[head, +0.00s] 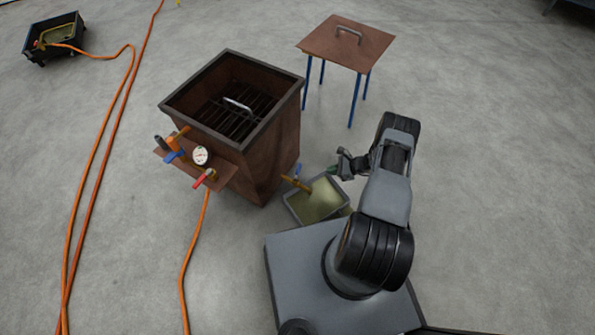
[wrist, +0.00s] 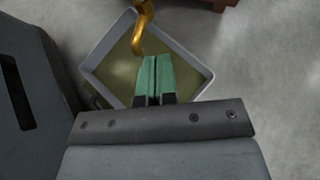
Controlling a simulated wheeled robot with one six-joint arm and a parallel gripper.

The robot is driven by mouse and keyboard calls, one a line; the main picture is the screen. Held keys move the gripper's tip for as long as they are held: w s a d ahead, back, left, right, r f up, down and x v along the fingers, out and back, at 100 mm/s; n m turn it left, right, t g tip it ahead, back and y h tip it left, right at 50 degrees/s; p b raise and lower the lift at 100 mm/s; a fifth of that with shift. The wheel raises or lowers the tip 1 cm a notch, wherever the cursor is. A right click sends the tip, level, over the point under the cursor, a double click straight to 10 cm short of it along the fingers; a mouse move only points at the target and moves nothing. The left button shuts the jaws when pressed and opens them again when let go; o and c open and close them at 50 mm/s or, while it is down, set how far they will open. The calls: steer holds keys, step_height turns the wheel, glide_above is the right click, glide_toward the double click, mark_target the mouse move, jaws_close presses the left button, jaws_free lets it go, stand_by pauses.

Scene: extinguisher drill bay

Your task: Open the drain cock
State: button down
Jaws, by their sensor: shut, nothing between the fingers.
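The drain cock (head: 296,182) is a brass pipe with a small blue lever (head: 297,169), low on the right side of the brown burn box (head: 283,140). Its brass spout (wrist: 142,32) also shows at the top of the wrist view; the lever is not seen there. My gripper (head: 333,171) is right of the cock, apart from it. In the wrist view its green fingertips (wrist: 157,62) are together and empty, over the tray and just below the spout in the picture.
A grey tray (head: 290,209) with yellowish liquid sits under the cock. The box front carries a gauge (head: 201,156) and valves, with an orange hose (head: 187,262). A brown table (head: 330,38) with blue legs stands behind. Floor at right is clear.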

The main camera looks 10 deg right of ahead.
steer(key=d+m+t, duration=0.1)
steer(key=t, duration=0.1)
steer(key=b, duration=0.4)
glide_toward(299, 169)
steer(key=d+f+x, duration=0.1)
steer(key=x, duration=0.6)
steer(key=shift+w, duration=0.3)
